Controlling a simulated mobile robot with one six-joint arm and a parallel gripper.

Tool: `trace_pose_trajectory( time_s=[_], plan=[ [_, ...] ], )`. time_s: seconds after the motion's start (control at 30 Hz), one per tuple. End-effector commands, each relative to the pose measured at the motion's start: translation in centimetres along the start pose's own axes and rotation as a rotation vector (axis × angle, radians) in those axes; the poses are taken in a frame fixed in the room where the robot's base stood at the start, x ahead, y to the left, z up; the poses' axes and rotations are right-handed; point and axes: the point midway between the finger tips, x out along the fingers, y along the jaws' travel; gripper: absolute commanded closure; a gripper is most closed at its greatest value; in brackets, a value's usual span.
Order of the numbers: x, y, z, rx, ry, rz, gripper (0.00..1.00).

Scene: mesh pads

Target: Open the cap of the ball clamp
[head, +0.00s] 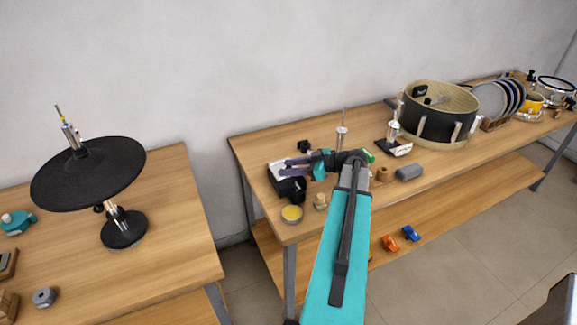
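My arm reaches over the right-hand workbench, and my gripper (285,166) points left near its back-left part. Its two purple fingers look apart, with nothing clearly between them. They are over or just behind a black and white block (290,187); I cannot tell whether they touch it. I cannot say for sure which piece is the ball clamp. A silver upright fitting with a thin rod (342,137) stands behind my gripper. Another silver fitting on a black base (394,135) stands to its right. No cap can be made out at this size.
The right bench (262,155) also holds a yellow-topped tin (292,213), a grey rounded block (409,172), a drum (435,118) and a plate rack. A left bench (175,215) holds a black cymbal on a stand (88,175). A gap separates the benches.

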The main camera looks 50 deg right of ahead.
Motion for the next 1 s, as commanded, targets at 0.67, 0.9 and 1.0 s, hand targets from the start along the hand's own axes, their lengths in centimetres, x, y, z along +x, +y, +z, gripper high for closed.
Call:
trace_pose_trajectory(
  time_s=[0.67, 0.9, 1.0],
  plan=[
    [0.51, 0.03, 0.02, 0.001, 0.000, 0.001, 1.00],
    [0.56, -0.07, -0.03, 0.002, -0.001, -0.001, 1.00],
    [0.67, -0.06, -0.18, 0.007, -0.007, -0.005, 1.00]
  ],
)
